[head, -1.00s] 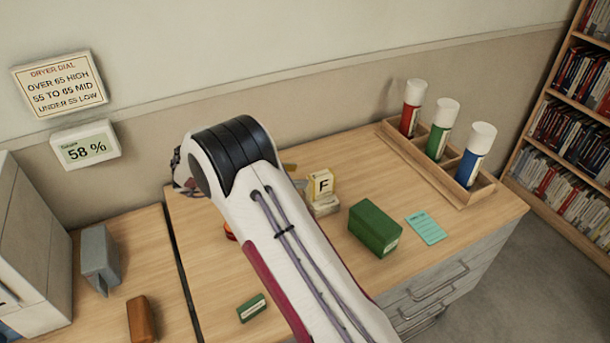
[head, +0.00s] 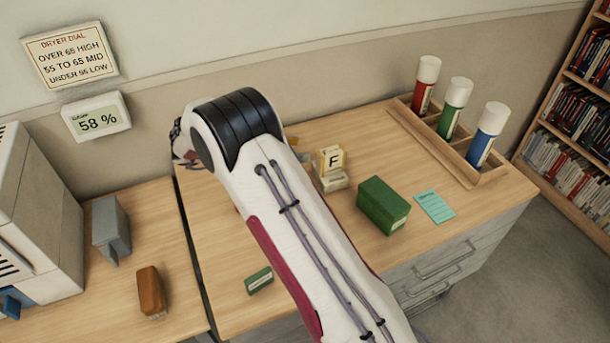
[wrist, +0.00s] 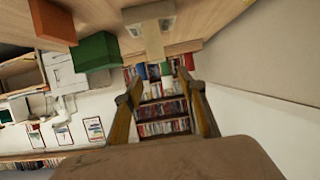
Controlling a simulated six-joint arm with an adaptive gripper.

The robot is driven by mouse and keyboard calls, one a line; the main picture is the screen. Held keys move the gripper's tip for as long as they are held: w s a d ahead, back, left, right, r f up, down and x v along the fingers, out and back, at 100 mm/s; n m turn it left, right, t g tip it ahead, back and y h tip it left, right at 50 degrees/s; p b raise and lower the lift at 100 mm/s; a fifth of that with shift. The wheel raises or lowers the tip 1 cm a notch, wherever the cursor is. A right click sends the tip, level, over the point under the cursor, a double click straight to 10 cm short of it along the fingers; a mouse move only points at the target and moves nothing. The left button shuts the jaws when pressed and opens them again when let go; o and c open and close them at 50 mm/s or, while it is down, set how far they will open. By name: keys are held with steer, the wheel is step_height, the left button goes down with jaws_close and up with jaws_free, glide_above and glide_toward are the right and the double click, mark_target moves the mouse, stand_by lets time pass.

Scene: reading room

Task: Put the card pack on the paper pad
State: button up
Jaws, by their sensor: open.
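A small green pack with a pale label (head: 259,281), which looks like the card pack, lies near the front of the desk, left of my forearm. The teal paper pad (head: 435,206) lies flat near the desk's right side, with dark lines on it and nothing on top. My gripper (wrist: 163,100) shows in the wrist view with its two fingers spread and nothing between them. In the head view my arm hides most of it. It is apart from the pack and the pad.
A larger green box (head: 383,205) stands just left of the pad. A block marked F (head: 330,160) stands behind it. A wooden rack (head: 434,150) holds red, green and blue bottles. A brown object (head: 151,291) and a grey one (head: 110,230) stand on the left table.

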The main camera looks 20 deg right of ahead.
steer(key=w+a+r+n+t+y, duration=0.1)
steer(key=w+r+n+t+y, duration=0.1)
steer(key=w+r+t, duration=0.5)
steer(key=w+a+r+n+t+y, duration=0.1)
steer(key=w+r+n+t+y, duration=0.15)
steer(key=r, duration=0.85)
steer(key=s+a+r+n+t+y, duration=0.55)
steer(key=a+r+n+y, duration=0.2)
steer(key=a+r, duration=0.3)
steer(key=s+a+f+n+g+y, duration=0.1)
steer(key=s+a+n+g+y, duration=0.1)
steer(key=s, duration=0.7)
steer(key=s+a+f+n+g+y, duration=0.1)
steer(key=s+a+n+g+y, duration=0.1)
steer(key=s, duration=0.7)
steer(key=s+d+f+g+h, duration=0.1)
steer(key=s+d+f+g, duration=0.1)
steer(key=s, duration=0.5)
steer(key=s+d+f+n+g, duration=0.1)
steer(key=s+d+f, duration=0.1)
steer(key=s+f, duration=0.3)
steer(key=s+d+f+n+g+h, duration=0.1)
steer(key=s+d+f+g, duration=0.1)
steer(key=s, duration=0.8)
steer(key=shift+s+d+f+g+h, duration=0.3)
steer(key=shift+s+f, duration=0.05)
steer(key=shift+f, duration=0.5)
steer(key=shift+o, duration=0.4)
